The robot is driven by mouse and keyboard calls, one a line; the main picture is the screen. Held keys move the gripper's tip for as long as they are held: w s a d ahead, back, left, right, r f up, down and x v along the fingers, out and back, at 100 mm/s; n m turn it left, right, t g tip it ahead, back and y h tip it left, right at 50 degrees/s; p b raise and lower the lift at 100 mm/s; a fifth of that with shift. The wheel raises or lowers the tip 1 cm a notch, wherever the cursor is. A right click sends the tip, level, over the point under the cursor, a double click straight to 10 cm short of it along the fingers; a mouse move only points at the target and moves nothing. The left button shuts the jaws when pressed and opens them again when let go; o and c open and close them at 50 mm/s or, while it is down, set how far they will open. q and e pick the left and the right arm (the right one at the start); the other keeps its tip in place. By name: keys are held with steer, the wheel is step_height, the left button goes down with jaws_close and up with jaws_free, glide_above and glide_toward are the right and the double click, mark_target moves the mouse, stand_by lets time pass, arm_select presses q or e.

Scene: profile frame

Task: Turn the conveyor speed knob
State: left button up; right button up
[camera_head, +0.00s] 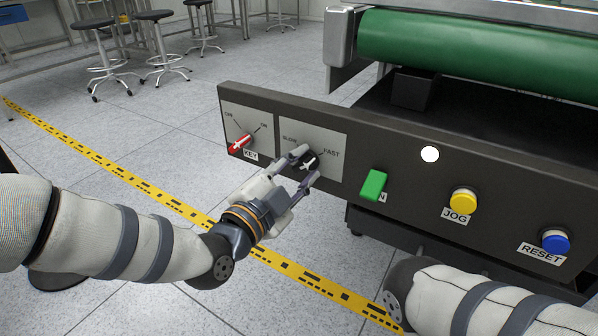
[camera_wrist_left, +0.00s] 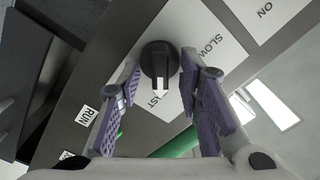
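The speed knob (camera_head: 309,160) is black with a white pointer, on a grey plate marked SLOW and FAST on the dark control panel (camera_head: 400,172). In the left wrist view the knob (camera_wrist_left: 158,58) sits between my left gripper's fingers, its white arrow towards the FAST label, which is partly covered. My left gripper (camera_head: 306,167) is at the panel with its fingers spread on either side of the knob. The left wrist view shows the gripper (camera_wrist_left: 161,68) open, with narrow gaps beside the knob; I cannot tell whether a finger touches it. My right gripper is out of view.
A red key switch (camera_head: 239,144) is left of the knob. To its right are a green switch (camera_head: 373,185), a yellow JOG button (camera_head: 463,199) and a blue RESET button (camera_head: 555,240). A green conveyor belt (camera_head: 480,48) lies behind.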

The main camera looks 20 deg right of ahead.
arm_select(q)
jaws_close()
steer(key=n+p, duration=0.1)
steer(key=n, duration=0.3)
steer(key=shift+r, duration=0.15)
steer(key=n, duration=0.4)
steer(key=shift+w+a+n, duration=0.1)
steer(key=shift+n, duration=0.2)
steer(key=n, duration=0.5)
steer(key=shift+w, duration=0.1)
steer(key=n+b, duration=0.1)
steer(key=n, duration=0.5)
steer(key=shift+a, duration=0.1)
steer(key=shift+n, duration=0.3)
jaws_free()
